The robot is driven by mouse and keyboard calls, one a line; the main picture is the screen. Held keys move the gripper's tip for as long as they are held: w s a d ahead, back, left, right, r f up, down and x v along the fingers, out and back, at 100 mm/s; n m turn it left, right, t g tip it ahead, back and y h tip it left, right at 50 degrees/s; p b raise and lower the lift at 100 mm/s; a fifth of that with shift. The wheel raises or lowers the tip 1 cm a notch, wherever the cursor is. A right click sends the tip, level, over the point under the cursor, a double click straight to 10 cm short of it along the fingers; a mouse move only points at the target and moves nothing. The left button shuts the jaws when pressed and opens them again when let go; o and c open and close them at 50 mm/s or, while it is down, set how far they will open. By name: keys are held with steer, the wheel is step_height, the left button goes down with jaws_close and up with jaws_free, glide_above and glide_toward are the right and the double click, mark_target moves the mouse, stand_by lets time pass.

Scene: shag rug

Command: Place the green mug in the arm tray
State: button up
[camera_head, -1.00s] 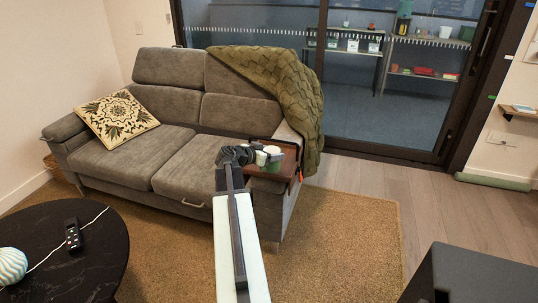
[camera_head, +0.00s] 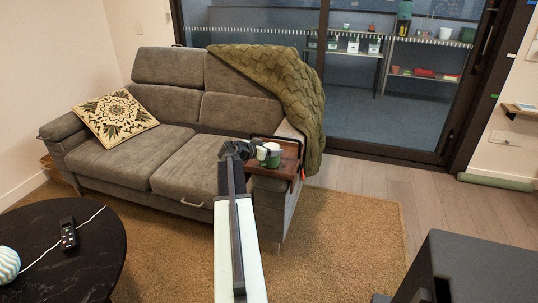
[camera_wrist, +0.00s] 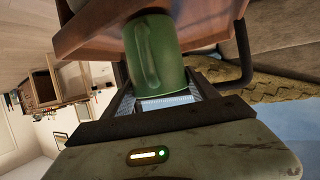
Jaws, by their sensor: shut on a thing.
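The green mug (camera_wrist: 155,50) is between the jaws of my gripper (camera_wrist: 160,102) in the wrist view, its handle facing the camera. In the head view the mug (camera_head: 273,160) is at the arm tray, a brown wooden board (camera_head: 284,168) on the sofa's right arm. My gripper (camera_head: 254,152) reaches it from the left. In the wrist view the tray's wooden edge (camera_wrist: 90,28) is close behind the mug. I cannot tell whether the mug's base touches the tray. A pale round thing (camera_head: 262,151) shows beside the mug, too small to identify.
A grey sofa (camera_head: 190,145) with a patterned cushion (camera_head: 116,118) and green throw (camera_head: 285,85) surrounds the tray's left and back. A dark round table (camera_head: 95,245) holds a remote (camera_head: 68,234). Bare rug (camera_head: 340,240) lies right of my arm.

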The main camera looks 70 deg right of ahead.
steer(key=shift+s+f+b, duration=0.1)
steer(key=shift+f+b, duration=0.25)
steer(key=o, duration=1.7)
steer(key=shift+r, duration=0.1)
steer(key=shift+r+p, duration=0.4)
steer(key=shift+p, duration=0.1)
steer(key=p+v, duration=0.4)
steer(key=v, duration=0.8)
steer(key=shift+f, duration=0.15)
